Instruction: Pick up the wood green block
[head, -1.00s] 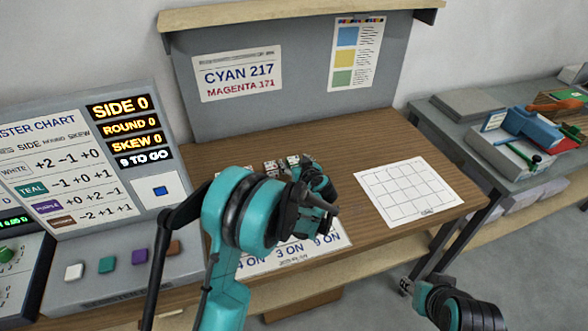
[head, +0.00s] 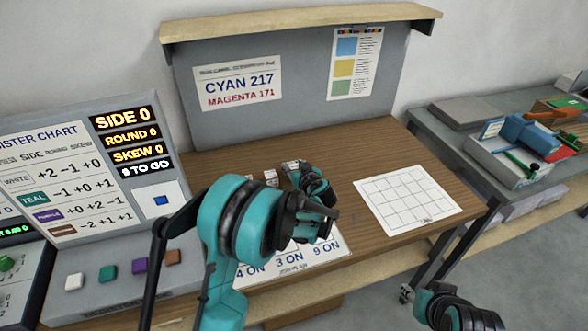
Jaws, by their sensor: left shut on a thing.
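My left gripper (head: 328,212) is over the front middle of the wooden table, beside the printed card. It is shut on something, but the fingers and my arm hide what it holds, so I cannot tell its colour. No loose wooden green block shows clearly on the table. A small green piece (head: 108,266) sits in the row on the grey chart console, left of my arm.
Small pale blocks (head: 271,178) lie behind my left gripper. A white grid sheet (head: 407,197) lies on the right of the wooden table (head: 365,150). The card (head: 300,262) is partly under my arm. A grey side table (head: 450,140) holds trays and tools.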

